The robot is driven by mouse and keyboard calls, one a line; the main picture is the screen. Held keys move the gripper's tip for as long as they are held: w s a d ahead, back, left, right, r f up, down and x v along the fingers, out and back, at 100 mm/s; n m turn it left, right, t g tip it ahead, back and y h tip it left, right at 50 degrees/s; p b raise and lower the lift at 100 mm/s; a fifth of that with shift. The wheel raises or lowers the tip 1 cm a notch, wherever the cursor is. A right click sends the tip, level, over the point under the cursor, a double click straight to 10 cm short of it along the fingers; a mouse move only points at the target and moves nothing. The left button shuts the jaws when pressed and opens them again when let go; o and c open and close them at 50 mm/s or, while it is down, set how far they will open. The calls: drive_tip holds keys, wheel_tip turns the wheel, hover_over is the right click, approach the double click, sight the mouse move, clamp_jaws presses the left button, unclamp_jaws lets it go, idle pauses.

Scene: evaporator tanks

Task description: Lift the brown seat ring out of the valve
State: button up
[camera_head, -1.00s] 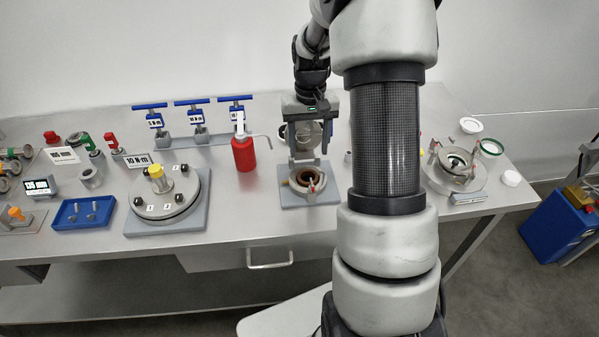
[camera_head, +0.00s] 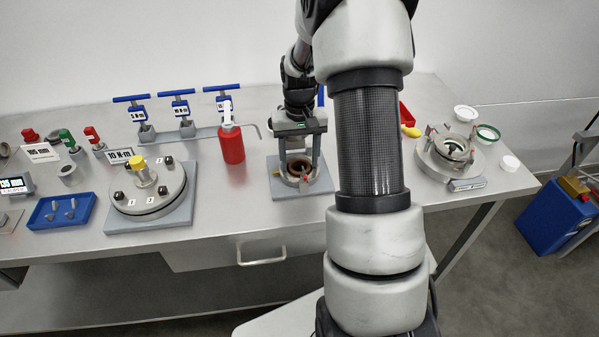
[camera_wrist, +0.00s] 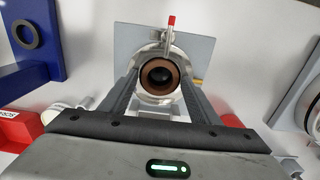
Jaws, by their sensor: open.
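The brown seat ring (camera_wrist: 158,75) sits inside the round metal valve (camera_wrist: 150,98) in the wrist view. It also shows as a dark brown ring (camera_head: 301,165) in the head view. The valve stands on a grey square plate (camera_wrist: 196,50) and has a red-tipped handle (camera_wrist: 171,22). My gripper (camera_wrist: 158,78) is open, with one finger on each side of the ring. In the head view my gripper (camera_head: 299,165) is over the valve, pointing down. I cannot tell whether the fingers touch the ring.
A red bottle (camera_head: 231,143) stands left of the valve. A round flanged lid (camera_head: 148,190) on a plate lies farther left, near a blue tray (camera_head: 60,211). A clamped metal fitting (camera_head: 450,155) stands to the right. The table front before the valve is clear.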

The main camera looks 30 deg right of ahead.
sight(300, 166)
drive_tip(key=shift+c, duration=0.2)
drive_tip(key=c, duration=0.8)
drive_tip(key=shift+o, duration=0.2)
wheel_tip(300, 166, up, 9)
drive_tip(key=p, duration=0.6)
idle(0.4)
